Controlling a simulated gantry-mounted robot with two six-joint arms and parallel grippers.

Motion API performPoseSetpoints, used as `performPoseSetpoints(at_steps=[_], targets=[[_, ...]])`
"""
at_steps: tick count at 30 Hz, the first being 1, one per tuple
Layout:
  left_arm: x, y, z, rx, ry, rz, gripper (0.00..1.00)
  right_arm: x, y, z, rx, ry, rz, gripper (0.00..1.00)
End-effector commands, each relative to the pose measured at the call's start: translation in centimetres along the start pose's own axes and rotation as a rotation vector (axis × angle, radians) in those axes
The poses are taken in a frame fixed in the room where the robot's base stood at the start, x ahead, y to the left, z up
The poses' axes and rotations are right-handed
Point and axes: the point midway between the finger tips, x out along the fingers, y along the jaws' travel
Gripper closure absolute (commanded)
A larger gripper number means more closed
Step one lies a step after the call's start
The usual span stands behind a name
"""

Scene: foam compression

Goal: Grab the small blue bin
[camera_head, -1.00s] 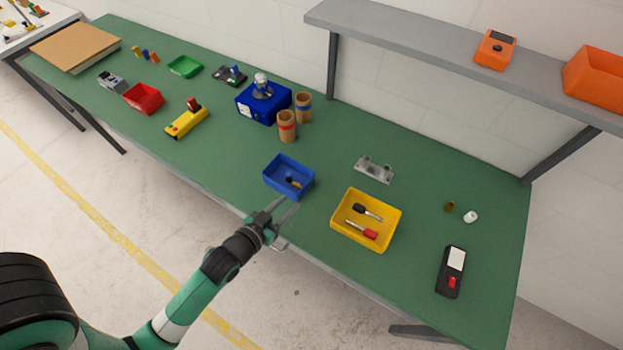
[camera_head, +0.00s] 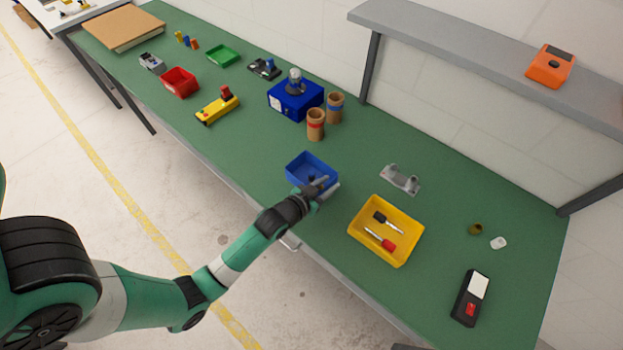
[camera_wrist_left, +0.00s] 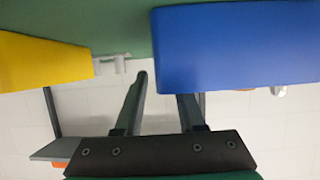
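The small blue bin (camera_head: 308,164) stands on the green table, left of the yellow bin, with a small dark item inside. My left gripper (camera_head: 326,187) is at its front right corner, fingers apart. In the left wrist view the blue bin (camera_wrist_left: 240,45) fills the upper right. My left gripper (camera_wrist_left: 163,85) shows there with a wide gap between its fingers. One finger is just beside the bin's edge; the other finger's tip is hidden behind the bin's wall. I cannot tell whether either finger touches the bin. My right gripper is not in view.
The yellow bin (camera_head: 363,245) with two tools stands close on the right. A grey metal bracket (camera_head: 400,180) lies behind it. Two brown cylinders (camera_head: 316,125) and a dark blue box (camera_head: 290,103) stand behind the blue bin. The table is clear to the bin's left.

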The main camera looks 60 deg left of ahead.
Motion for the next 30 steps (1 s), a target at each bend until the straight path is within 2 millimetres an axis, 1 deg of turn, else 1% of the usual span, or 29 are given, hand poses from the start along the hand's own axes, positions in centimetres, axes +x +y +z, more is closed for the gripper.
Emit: performPoseSetpoints(at_steps=[2,8,12,14,15,30], targets=[[0.58,0.00,0.04,0.000,0.000,0.000,0.61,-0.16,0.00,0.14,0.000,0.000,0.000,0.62],[0.58,0.01,-0.02,0.000,0.000,0.000,0.61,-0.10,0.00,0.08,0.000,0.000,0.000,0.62],[0.56,0.01,-0.02,0.000,0.000,0.000,0.86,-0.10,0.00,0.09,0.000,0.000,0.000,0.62],[0.56,0.02,-0.01,0.000,0.000,0.000,0.97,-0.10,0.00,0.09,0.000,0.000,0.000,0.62],[0.56,0.02,-0.01,0.000,0.000,0.000,1.00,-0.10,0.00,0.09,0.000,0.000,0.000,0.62],[0.55,0.02,-0.01,0.000,0.000,0.000,1.00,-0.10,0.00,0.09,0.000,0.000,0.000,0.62]])
